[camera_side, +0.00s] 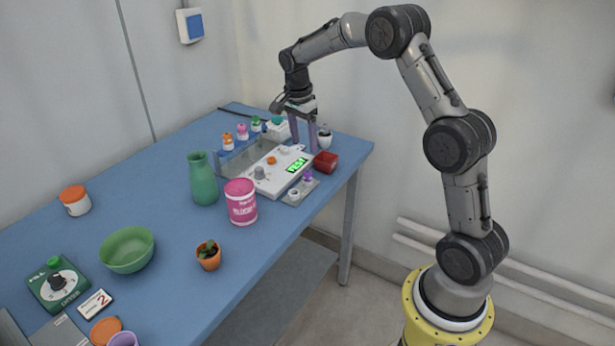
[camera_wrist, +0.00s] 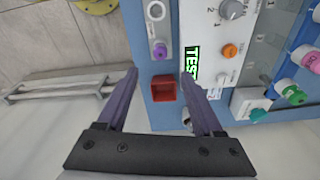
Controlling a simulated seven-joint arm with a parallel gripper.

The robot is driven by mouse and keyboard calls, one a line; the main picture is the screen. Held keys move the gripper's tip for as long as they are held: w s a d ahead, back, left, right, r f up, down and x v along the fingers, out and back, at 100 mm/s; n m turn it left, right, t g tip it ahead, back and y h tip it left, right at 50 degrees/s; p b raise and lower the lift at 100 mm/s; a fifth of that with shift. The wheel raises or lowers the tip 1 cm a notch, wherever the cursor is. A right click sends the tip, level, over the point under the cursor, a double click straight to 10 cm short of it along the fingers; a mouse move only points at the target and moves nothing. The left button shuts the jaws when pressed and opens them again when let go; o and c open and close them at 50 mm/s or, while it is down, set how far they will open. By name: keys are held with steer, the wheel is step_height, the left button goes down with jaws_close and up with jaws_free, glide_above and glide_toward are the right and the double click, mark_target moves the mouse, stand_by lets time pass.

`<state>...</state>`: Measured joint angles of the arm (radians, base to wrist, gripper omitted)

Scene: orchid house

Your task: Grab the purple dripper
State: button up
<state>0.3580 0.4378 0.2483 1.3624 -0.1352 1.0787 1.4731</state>
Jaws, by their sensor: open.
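The purple dripper (camera_side: 307,176) stands in a small grey holder (camera_side: 297,198) at the right edge of the blue table. In the wrist view the purple dripper (camera_wrist: 160,51) shows as a purple cap beyond my fingertips, and the other ring of its holder (camera_wrist: 149,27) looks empty. My gripper (camera_side: 305,147) points down near the far end of the table, beyond the dripper. In the wrist view my gripper (camera_wrist: 160,75) is open, with nothing held between its fingers. The red box lies below and between the fingers in that view.
A white device (camera_side: 279,171) with a green display stands beside the holder. The red box (camera_side: 326,162) and a white pot (camera_side: 324,139) are close to my gripper. Several capped bottles (camera_side: 242,132) stand in a rack behind the device. A pink tub (camera_side: 241,207) stands nearer.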

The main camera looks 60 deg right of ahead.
mark_target(307, 171)
steer(key=f, duration=0.3)
steer(key=d+f, duration=0.1)
steer(key=f, duration=0.6)
steer(key=shift+s+d+f, duration=0.1)
steer(key=shift+d+f, duration=0.05)
jaws_close()
